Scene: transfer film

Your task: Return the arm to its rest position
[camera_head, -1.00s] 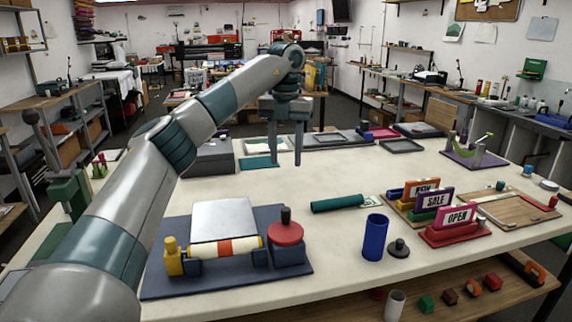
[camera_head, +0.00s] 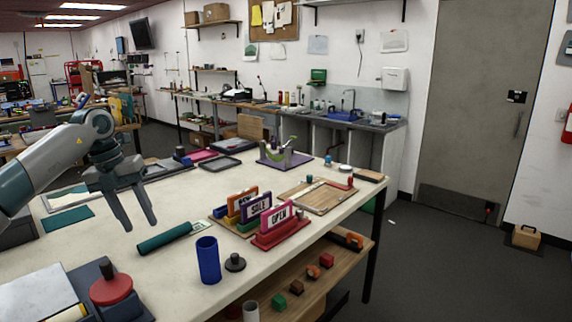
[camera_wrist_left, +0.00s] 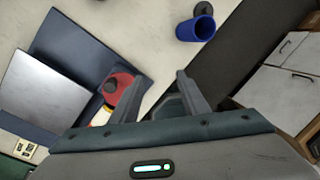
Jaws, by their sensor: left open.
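My left gripper (camera_head: 141,226) hangs above the table's left part in the head view, fingers pointing down and spread apart, with nothing between them. Its arm comes in from the left edge. A dark green roll (camera_head: 165,238) lies on the table close to the fingertips in the picture. In the left wrist view, my left gripper (camera_wrist_left: 161,84) is open and empty. A red round knob (camera_wrist_left: 117,84) shows beside one finger, and a blue cup (camera_wrist_left: 195,27) stands beyond. My right gripper is in neither view.
The pale worktable (camera_head: 190,205) carries a blue cup (camera_head: 208,260), a black knobbed weight (camera_head: 235,262), sign stands (camera_head: 280,226) and a wooden board (camera_head: 318,197). A red-topped device (camera_head: 111,289) sits at the lower left. Grey floor (camera_head: 440,260) is free at the right.

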